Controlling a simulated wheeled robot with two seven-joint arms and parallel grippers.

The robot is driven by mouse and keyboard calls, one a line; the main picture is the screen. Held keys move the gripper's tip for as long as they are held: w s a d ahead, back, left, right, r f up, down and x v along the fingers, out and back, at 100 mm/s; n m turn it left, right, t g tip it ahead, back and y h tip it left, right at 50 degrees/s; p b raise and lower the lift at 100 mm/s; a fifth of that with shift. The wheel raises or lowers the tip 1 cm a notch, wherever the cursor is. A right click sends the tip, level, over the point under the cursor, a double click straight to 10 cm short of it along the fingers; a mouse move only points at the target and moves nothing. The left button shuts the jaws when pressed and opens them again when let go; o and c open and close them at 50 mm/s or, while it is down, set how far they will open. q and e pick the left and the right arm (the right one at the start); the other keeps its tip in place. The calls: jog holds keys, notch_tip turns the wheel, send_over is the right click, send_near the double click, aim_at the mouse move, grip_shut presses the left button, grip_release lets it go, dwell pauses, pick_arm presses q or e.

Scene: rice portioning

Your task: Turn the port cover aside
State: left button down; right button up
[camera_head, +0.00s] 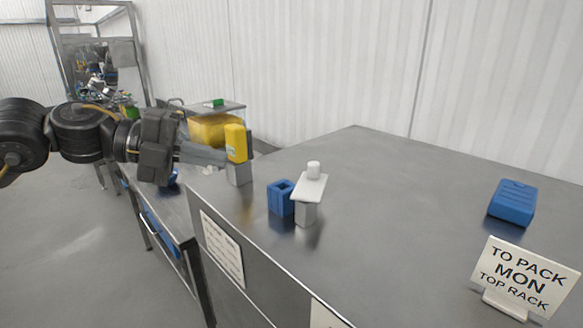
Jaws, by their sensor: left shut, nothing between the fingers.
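A flat white plate with a short white knob (311,186), which looks like the port cover, lies over a light grey block (306,213) on the steel table. A blue block with an open top (282,198) stands just left of it, partly overlapped by the plate in the picture. My left gripper (226,157) reaches in from the left, level and shut with nothing held. It is left of the plate and apart from it. Its tips end at a yellow block (237,143) above a grey block (239,173); I cannot tell whether they touch. My right gripper is out of view.
A blue case (512,203) lies at the right of the steel table (400,190). A sign (522,279) reading "TO PACK MON TOP RACK" stands at the front right. A yellow bin (213,130) is behind my left gripper. The table's middle is clear.

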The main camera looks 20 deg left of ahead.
aim_at(290, 184)
pick_arm(q)
jog(key=p+x, duration=0.1)
jog(key=x, duration=0.3)
jog(key=p+x, duration=0.2)
jog(key=x, duration=0.2)
jog(key=r+p+x, duration=0.1)
jog(key=p+x, duration=0.1)
jog(key=x, duration=0.2)
jog(key=shift+w+d+f, duration=0.15)
jog(key=shift+w+d, duration=0.2)
jog(key=shift+w, duration=0.05)
jog(key=shift+w+d+f+p, duration=0.1)
jog(key=shift+w+d+p, duration=0.2)
jog(key=shift+d, duration=0.05)
jog(key=shift+w+d, duration=0.1)
jog(key=shift+d, duration=0.1)
jog(key=shift+w, duration=0.15)
jog(key=shift+a, duration=0.1)
